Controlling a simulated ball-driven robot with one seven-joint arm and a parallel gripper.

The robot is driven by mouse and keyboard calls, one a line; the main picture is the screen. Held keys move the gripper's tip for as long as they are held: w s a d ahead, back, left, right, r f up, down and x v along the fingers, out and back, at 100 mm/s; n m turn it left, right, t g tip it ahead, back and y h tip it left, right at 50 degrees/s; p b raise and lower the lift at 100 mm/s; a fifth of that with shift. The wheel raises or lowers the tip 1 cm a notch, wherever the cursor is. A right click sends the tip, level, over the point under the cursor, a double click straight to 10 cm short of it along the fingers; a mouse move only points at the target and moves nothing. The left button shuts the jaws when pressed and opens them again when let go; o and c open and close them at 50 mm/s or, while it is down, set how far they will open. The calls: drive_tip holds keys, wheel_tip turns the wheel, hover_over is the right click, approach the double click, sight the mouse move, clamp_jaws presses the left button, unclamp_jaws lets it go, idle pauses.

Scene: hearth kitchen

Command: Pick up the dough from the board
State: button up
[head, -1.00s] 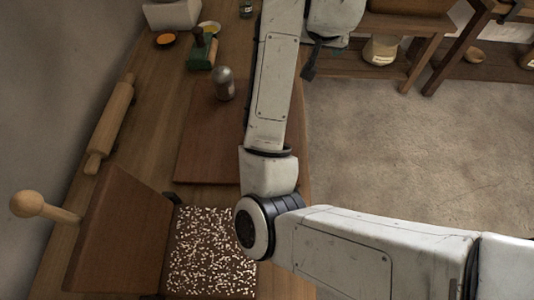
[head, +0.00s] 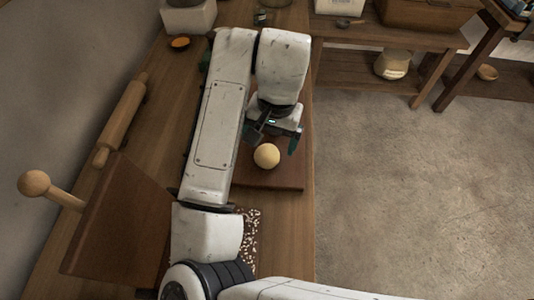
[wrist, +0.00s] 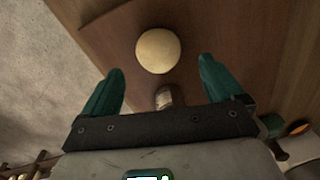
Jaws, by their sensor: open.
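The dough (head: 267,156) is a pale round ball on the brown wooden board (head: 285,178) in the head view. In the wrist view the dough (wrist: 158,50) lies beyond the fingertips, roughly centred between them. My gripper (head: 277,139) is open and empty, just above and behind the dough in the head view. Its two teal fingers (wrist: 158,78) are spread wide in the wrist view and do not touch the dough. My arm hides part of the board.
A rolling pin (head: 121,118) lies along the wall side of the counter. An open wooden lid with a round knob (head: 34,183) stands at the left, beside a white-speckled surface (head: 250,235). A small orange dish (head: 180,43) is farther back. A small jar (wrist: 164,97) shows between the fingers.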

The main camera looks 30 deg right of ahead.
sight(267, 157)
wheel_tip(267, 157, down, 5)
drive_tip(key=shift+w+a, duration=0.1)
drive_tip(key=shift+w, duration=0.05)
drive_tip(key=c, duration=0.9)
drive_tip(key=shift+r, duration=0.1)
